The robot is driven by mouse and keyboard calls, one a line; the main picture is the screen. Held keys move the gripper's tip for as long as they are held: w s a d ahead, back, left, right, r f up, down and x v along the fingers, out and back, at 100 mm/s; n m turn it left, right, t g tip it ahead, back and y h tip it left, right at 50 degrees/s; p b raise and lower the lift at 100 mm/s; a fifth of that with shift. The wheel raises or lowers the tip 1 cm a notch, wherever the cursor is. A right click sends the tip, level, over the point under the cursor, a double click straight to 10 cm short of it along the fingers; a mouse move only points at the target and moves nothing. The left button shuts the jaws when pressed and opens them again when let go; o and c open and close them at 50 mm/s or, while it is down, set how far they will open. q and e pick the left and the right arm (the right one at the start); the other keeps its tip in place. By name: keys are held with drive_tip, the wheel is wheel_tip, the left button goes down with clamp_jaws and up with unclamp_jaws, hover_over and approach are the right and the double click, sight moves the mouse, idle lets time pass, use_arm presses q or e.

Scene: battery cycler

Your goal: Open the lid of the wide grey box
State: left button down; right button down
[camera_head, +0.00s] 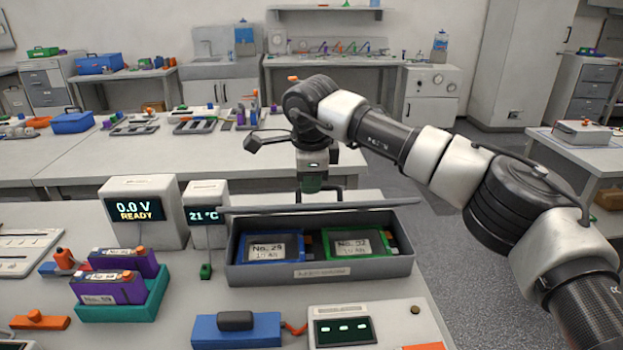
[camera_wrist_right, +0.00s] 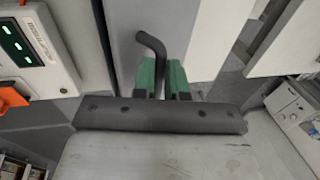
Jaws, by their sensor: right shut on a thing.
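The wide grey box (camera_head: 320,272) stands on the near bench, with its inside showing. In it lie a blue-framed battery (camera_head: 268,247) marked No. 29 and a green-framed one (camera_head: 353,246). Its grey lid (camera_head: 385,204) is raised and shows nearly edge-on along the back of the box. My right gripper (camera_head: 312,185) is at the middle of the lid's edge. My left gripper is out of view.
Left of the box stand a voltage display (camera_head: 143,210), a temperature display (camera_head: 207,213) and a teal tray (camera_head: 125,305) with purple batteries. A blue device (camera_head: 237,330) and a grey panel (camera_head: 342,330) are in front. The space above the box's front is clear.

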drive_tip(key=shift+w+f, duration=0.1)
drive_tip(key=shift+f, duration=0.2)
drive_tip(key=c, duration=1.3)
unclamp_jaws()
drive_tip(key=shift+w+f, duration=0.1)
drive_tip(key=shift+c, duration=0.2)
drive_tip(key=shift+o, duration=0.9)
drive_tip(key=shift+w+f, duration=0.1)
drive_tip(key=shift+w, duration=0.2)
drive_tip(key=shift+r, duration=0.2)
drive_tip(key=v, duration=1)
drive_tip(key=shift+r, duration=0.3)
